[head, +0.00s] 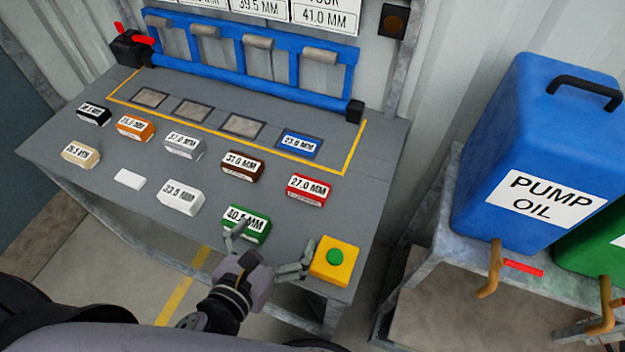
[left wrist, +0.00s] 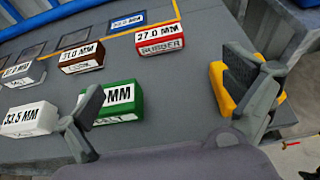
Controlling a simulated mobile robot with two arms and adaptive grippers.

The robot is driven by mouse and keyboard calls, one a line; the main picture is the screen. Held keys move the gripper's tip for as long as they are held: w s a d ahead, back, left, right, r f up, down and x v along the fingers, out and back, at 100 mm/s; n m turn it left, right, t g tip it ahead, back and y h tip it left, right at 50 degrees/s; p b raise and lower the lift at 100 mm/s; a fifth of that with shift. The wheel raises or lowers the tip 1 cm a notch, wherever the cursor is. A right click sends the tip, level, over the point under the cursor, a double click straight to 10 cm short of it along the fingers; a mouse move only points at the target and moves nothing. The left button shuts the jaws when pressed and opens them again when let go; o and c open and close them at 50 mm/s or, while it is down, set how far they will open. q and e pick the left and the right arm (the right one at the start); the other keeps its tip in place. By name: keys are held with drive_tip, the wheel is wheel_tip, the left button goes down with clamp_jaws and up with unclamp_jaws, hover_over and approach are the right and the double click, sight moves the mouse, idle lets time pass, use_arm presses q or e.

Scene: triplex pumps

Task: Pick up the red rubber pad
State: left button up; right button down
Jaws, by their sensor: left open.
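The red rubber pad (head: 308,191) is a small block labelled 27.0 MM, lying on the grey table near its right edge. It also shows in the left wrist view (left wrist: 160,40), at the top middle beyond the fingers. My left gripper (head: 268,246) is open and empty at the front edge of the table, short of the red pad. One finger overlaps the green block (head: 246,224) in the picture, and the other is by the yellow button box (head: 335,262). I cannot tell whether either finger touches. My right gripper is not in view.
A brown block (head: 242,167) lies left of the red pad, with several other labelled blocks further left. A blue block (head: 299,145) sits in the rightmost recess behind it. A blue rack (head: 250,84) stands at the back. A blue oil tank (head: 530,150) stands at right.

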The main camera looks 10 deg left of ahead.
use_arm(q)
approach(308, 188)
drive_tip(key=shift+p+x, duration=0.65)
drive_tip(key=shift+x, duration=1.15)
drive_tip(key=shift+w+d+f, duration=0.1)
drive_tip(key=shift+f, duration=0.1)
drive_tip(key=shift+w, duration=0.4)
drive_tip(key=p+x, duration=0.1)
drive_tip(key=x, duration=0.2)
drive_tip(key=shift+w, duration=0.35)
drive_tip(key=shift+w+d+f, duration=0.1)
drive_tip(key=shift+w+f, duration=0.15)
drive_tip(key=shift+w, duration=0.1)
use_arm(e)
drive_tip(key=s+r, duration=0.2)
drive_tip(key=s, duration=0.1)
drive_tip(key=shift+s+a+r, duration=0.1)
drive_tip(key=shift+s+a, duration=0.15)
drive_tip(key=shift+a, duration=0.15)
